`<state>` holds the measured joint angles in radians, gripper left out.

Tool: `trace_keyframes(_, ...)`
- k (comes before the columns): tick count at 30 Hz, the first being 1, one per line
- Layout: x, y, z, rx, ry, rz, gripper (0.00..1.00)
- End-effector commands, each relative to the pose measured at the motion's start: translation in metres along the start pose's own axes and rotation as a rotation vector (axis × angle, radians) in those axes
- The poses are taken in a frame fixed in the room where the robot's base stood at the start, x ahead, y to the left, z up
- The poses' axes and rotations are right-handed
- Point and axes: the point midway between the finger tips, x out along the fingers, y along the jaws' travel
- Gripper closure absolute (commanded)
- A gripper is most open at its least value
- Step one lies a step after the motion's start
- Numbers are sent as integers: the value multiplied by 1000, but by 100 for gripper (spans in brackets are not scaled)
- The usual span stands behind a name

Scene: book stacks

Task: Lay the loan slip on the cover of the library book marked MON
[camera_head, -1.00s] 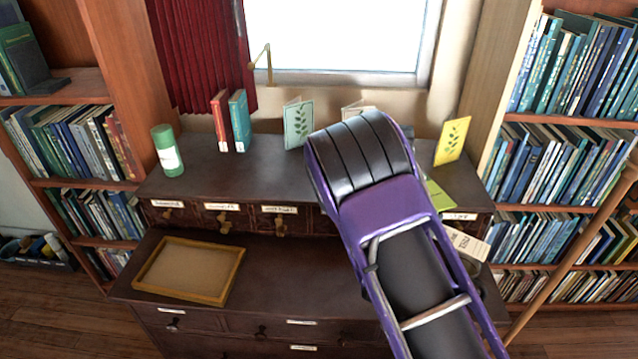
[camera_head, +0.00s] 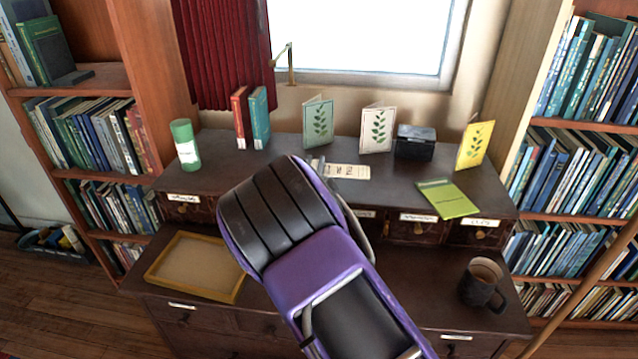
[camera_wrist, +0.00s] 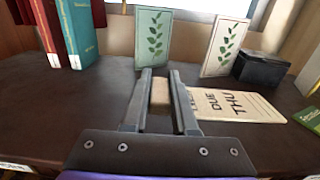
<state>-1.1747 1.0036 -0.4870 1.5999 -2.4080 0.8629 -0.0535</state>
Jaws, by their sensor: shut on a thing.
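The loan slip (camera_head: 345,170) is a cream card at the upper surface of the desk; in the wrist view its print (camera_wrist: 235,105) reads "DUE THU". My gripper (camera_wrist: 160,80) is shut on a tan block-like part of the slip between its fingers, and the card extends to the right. I cannot tell whether the slip touches the surface. A red book (camera_head: 241,117) and a teal book (camera_head: 259,117) stand upright at the back, left of my gripper. A lime-green booklet (camera_head: 447,198) lies flat to the right. I can read no MON mark on any of them.
Green (camera_head: 318,122), white (camera_head: 378,130) and yellow (camera_head: 474,145) leaf cards stand at the back. A black box (camera_head: 415,143) stands near the white one. A green canister (camera_head: 186,145) is at left. On the lower desktop are a wooden tray (camera_head: 238,290) and a dark mug (camera_head: 481,290).

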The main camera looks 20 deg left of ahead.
Motion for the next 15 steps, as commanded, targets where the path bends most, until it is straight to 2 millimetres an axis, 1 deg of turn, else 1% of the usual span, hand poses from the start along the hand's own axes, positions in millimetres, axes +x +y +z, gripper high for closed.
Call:
trace_keyframes(1,0,0,-10,-2,1,0,100)
trace_keyframes(8,0,0,-28,0,0,-1,100)
trace_keyframes(12,0,0,-49,-2,0,0,100)
trace_keyframes(15,0,-1,-56,0,0,-1,100)
